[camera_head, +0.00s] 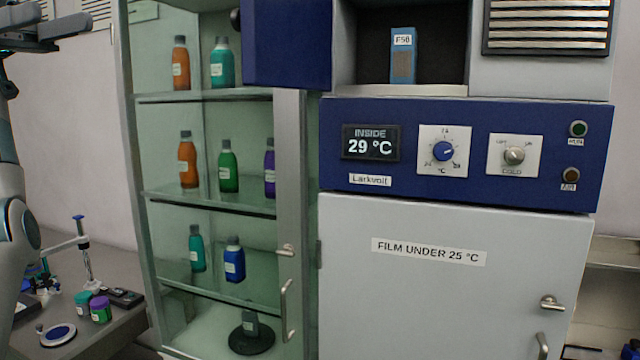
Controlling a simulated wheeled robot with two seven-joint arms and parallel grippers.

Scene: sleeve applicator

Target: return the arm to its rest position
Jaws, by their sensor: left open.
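My left arm (15,225) rises along the left edge of the view. My left gripper (68,28) is at the top left corner, raised in front of the bare wall and left of the glass cabinet. It is open, with nothing seen between its fingers, and is partly cut off by the frame edge. It touches nothing that I can see. My right gripper is not in view.
A glass-fronted cabinet (138,215) holds several coloured bottles on shelves. Right of it stands a cooling unit with a blue panel (375,110), reading 29 °C, above a shut grey door (430,310). A low bench (125,330) at lower left carries small jars and a stand.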

